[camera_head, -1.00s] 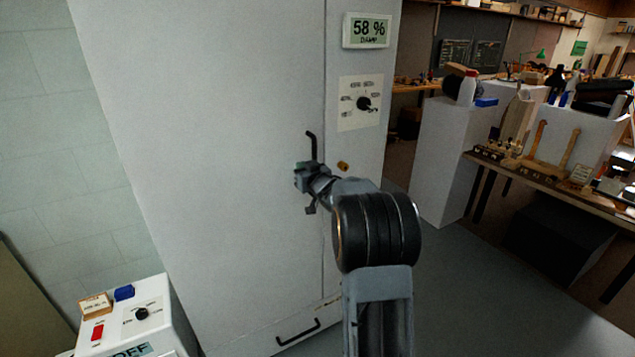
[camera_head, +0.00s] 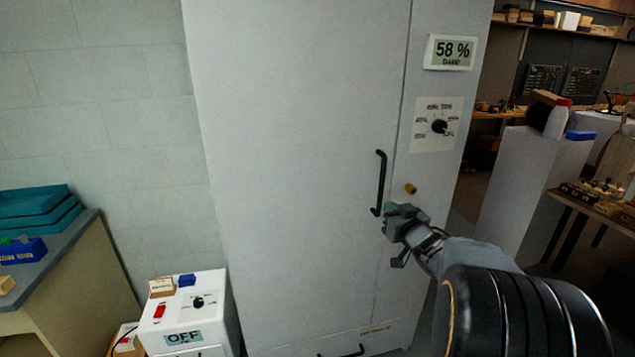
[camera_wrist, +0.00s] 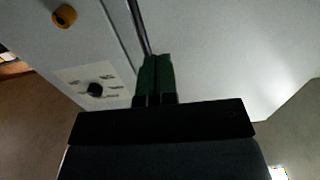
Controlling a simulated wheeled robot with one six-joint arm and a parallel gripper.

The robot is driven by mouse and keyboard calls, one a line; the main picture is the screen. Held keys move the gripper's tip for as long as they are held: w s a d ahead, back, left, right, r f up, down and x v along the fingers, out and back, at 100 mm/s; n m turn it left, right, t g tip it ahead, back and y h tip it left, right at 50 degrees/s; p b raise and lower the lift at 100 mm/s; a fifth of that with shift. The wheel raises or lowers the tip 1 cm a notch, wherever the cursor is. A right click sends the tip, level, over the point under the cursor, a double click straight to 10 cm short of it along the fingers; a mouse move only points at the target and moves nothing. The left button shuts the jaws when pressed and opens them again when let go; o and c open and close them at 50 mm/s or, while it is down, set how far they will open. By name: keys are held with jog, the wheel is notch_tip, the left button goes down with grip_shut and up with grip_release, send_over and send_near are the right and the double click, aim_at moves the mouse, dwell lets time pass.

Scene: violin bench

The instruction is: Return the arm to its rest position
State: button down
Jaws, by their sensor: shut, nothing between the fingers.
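My gripper (camera_head: 389,209) is in front of the tall light-grey cabinet (camera_head: 290,130), close to the lower end of its black vertical door handle (camera_head: 380,183). In the wrist view the green fingertips (camera_wrist: 155,76) are together with nothing between them. The handle's dark bar shows just beyond them in that view; I cannot tell whether they touch. My arm reaches in from the lower right of the head view, bent and extended forward. The cabinet door looks closed.
A brass knob (camera_head: 410,188), a dial panel (camera_head: 436,125) and a "58 % DAMP" display (camera_head: 451,53) are on the cabinet's right side. A white box reading OFF (camera_head: 184,337) stands lower left, beside a bench with teal cases (camera_head: 40,210). A pale pedestal (camera_head: 515,185) stands right.

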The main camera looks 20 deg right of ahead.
jog(key=s+d+f+m+g+h, duration=0.35)
jog(key=d+f+g+h, duration=0.2)
jog(key=f, duration=0.25)
jog(key=s+a+f+g+p, duration=0.2)
jog(key=s+a+g, duration=0.3)
jog(key=s, duration=0.1)
jog(key=s+a+r+n+g+y+p, duration=0.2)
jog(key=s+a, duration=0.4)
jog(key=a, duration=0.4)
jog(key=s+a+r+n+g+y+p, duration=0.2)
jog(key=s+a+y, duration=0.2)
jog(key=a, duration=0.6)
jog(key=shift+s+a+r, duration=0.3)
jog(key=shift+s+a, duration=0.1)
jog(key=shift+s, duration=0.7)
